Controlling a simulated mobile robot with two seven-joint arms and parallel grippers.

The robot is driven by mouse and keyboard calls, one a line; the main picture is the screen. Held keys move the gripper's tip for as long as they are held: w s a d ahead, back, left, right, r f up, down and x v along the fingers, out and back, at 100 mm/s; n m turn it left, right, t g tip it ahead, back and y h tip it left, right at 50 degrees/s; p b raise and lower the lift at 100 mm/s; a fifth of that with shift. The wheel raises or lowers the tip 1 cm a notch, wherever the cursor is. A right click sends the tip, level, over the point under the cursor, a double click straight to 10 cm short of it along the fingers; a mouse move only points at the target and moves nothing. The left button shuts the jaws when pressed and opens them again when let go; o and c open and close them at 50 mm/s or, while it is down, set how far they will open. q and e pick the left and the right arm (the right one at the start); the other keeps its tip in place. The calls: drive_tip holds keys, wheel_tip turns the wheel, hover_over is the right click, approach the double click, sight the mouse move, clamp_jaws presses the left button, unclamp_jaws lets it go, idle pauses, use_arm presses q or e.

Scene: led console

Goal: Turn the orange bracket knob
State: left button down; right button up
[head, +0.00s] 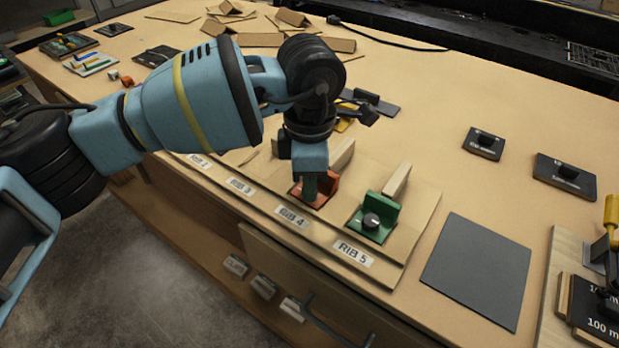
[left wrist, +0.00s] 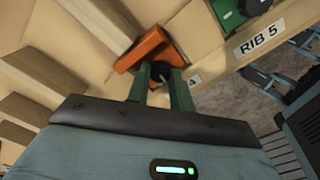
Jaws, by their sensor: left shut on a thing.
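The orange bracket (head: 326,187) stands on the wooden rib board behind the RIB 4 label. It also shows in the left wrist view (left wrist: 150,48), with a dark knob (left wrist: 163,71) on its front. My left gripper (head: 308,192) reaches down to the bracket from above. In the left wrist view its two green fingers (left wrist: 162,72) are shut on the knob, one on each side. In the head view my gripper hides the knob. My right gripper is not in view.
A green bracket (head: 376,216) with a dark knob stands beside it at RIB 5. A grey mat (head: 477,270) lies to the right. Dark plates (head: 565,177) lie farther back. Cardboard pieces (head: 262,40) and tools lie at the far side.

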use_arm(q)
drive_tip(key=m, duration=0.2)
drive_tip(key=m+b, duration=0.1)
drive_tip(key=m, duration=0.1)
drive_tip(key=shift+r+m, duration=0.2)
drive_tip(key=shift+m, duration=0.2)
drive_tip(key=m+b, duration=0.1)
drive_tip(key=m, duration=0.3)
drive_tip(key=m+b, duration=0.1)
drive_tip(key=m, duration=0.2)
drive_tip(key=shift+m, duration=0.9)
drive_tip(key=shift+r+m+b, duration=0.1)
drive_tip(key=shift+m+b, duration=0.35)
drive_tip(key=shift+m, duration=0.35)
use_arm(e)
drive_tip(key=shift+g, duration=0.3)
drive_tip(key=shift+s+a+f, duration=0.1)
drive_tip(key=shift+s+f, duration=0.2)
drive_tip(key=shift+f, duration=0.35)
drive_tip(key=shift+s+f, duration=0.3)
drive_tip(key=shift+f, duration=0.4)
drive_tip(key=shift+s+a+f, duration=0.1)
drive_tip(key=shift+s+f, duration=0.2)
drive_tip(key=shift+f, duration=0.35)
use_arm(q)
drive_tip(key=shift+m, duration=0.6)
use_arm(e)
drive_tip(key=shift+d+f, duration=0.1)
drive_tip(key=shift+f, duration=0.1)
